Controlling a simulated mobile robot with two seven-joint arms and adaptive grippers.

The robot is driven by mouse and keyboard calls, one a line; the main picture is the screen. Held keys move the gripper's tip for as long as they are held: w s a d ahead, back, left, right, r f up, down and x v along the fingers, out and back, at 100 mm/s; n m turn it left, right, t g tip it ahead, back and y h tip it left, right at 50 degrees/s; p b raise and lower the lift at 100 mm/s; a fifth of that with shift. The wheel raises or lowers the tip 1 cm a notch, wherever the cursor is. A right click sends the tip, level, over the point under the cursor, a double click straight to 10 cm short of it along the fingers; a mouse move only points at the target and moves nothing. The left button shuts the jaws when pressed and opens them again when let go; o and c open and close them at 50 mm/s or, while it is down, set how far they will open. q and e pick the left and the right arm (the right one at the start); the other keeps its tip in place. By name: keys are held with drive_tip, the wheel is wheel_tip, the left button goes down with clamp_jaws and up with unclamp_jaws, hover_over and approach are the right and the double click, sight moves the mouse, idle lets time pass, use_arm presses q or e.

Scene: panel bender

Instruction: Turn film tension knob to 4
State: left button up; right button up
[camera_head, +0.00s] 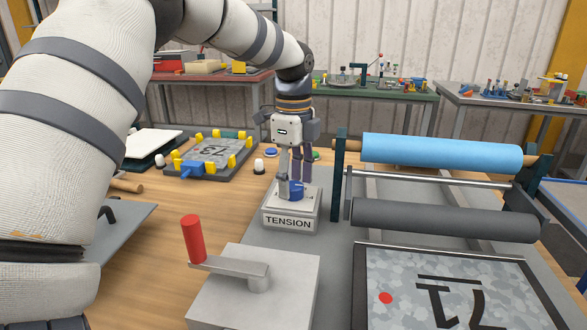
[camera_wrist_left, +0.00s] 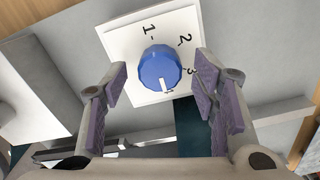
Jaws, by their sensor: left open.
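The blue film tension knob (camera_head: 297,196) sits on a white block labelled TENSION (camera_head: 289,223). In the left wrist view the knob (camera_wrist_left: 160,66) has a white pointer line facing the bottom of the picture. The dial plate (camera_wrist_left: 118,45) shows 1, 2 and 3. A further mark by the pointer is too small and partly covered to read surely. My left gripper (camera_head: 296,183) points down over the knob, open, with one finger on each side. In the wrist view gaps show between the pads and the knob. My right gripper is not in view.
A crank with a red handle (camera_head: 193,239) stands on a grey block in front of the knob. To the right are a blue film roll (camera_head: 441,150), a dark roller (camera_head: 445,219) and a printed panel (camera_head: 398,269). A yellow-clamped fixture (camera_head: 237,164) is behind left.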

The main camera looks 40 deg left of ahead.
sight(293, 185)
use_arm(q)
wheel_tip(293, 185, up, 12)
drive_tip(key=shift+f, duration=0.25)
